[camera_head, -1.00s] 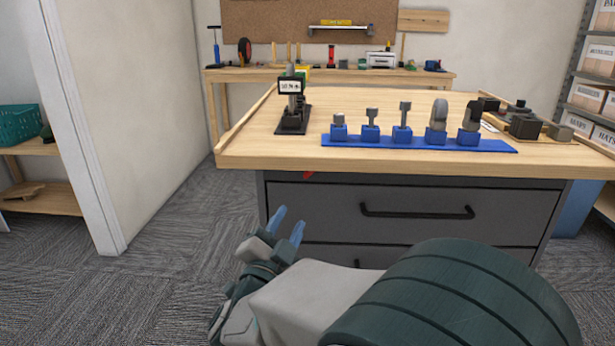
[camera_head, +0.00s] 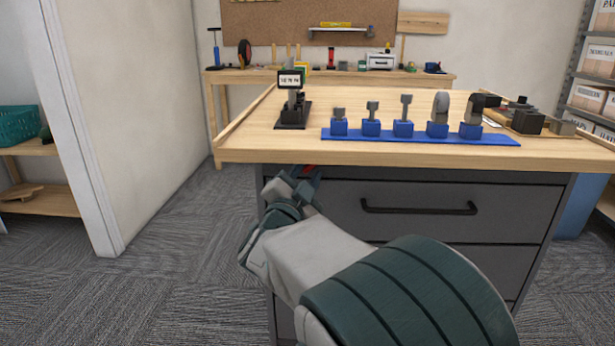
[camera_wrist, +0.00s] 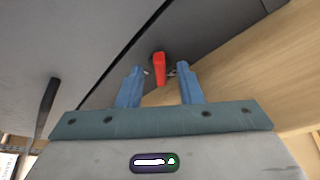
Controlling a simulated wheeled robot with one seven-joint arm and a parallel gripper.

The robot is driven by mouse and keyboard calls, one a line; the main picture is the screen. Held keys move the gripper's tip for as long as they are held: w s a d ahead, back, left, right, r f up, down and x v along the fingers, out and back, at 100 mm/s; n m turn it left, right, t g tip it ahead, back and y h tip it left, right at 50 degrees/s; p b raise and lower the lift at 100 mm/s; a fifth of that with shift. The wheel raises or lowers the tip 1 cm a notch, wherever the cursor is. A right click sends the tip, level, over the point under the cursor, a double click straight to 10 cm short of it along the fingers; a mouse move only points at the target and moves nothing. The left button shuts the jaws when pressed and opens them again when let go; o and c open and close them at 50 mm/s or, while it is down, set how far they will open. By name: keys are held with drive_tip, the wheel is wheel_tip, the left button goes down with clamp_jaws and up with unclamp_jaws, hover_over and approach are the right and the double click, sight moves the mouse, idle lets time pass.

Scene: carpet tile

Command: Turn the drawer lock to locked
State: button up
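The drawer lock shows as a red lever (camera_wrist: 159,68) on the grey cabinet front, just below the wooden tabletop. In the head view only a small red part of the lock (camera_head: 309,168) shows beside my fingers. My gripper (camera_wrist: 159,83) is open, with one blue finger on each side of the red lever. I see gaps between the lever and both fingers; no contact is visible. In the head view my gripper (camera_head: 304,178) is at the upper left of the top drawer (camera_head: 420,205), under the table edge.
The tabletop edge (camera_head: 420,158) overhangs just above my gripper. A black drawer handle (camera_head: 418,208) is to the right; it also shows in the wrist view (camera_wrist: 48,105). A blue strip of tools (camera_head: 420,138) and a black stand (camera_head: 293,116) are on top. Carpet at left is clear.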

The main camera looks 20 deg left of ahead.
drive_tip(key=shift+w+r, duration=0.1)
drive_tip(key=shift+w, duration=0.15)
clamp_jaws()
drive_tip(key=shift+d+n, duration=0.1)
drive_tip(key=shift+n, duration=0.3)
drive_tip(key=n+y, duration=0.1)
drive_tip(key=n, duration=0.2)
drive_tip(key=n+t+y, duration=0.1)
drive_tip(key=n+y, duration=0.1)
drive_tip(key=shift+d+n, duration=0.2)
drive_tip(key=shift+n, duration=0.2)
drive_tip(key=shift+w+d+n+y, duration=0.1)
drive_tip(key=shift+n+y, duration=0.7)
drive_tip(key=shift+n, duration=0.65)
drive_tip(key=shift+n+y, duration=0.8)
drive_tip(key=shift+n, duration=0.95)
unclamp_jaws()
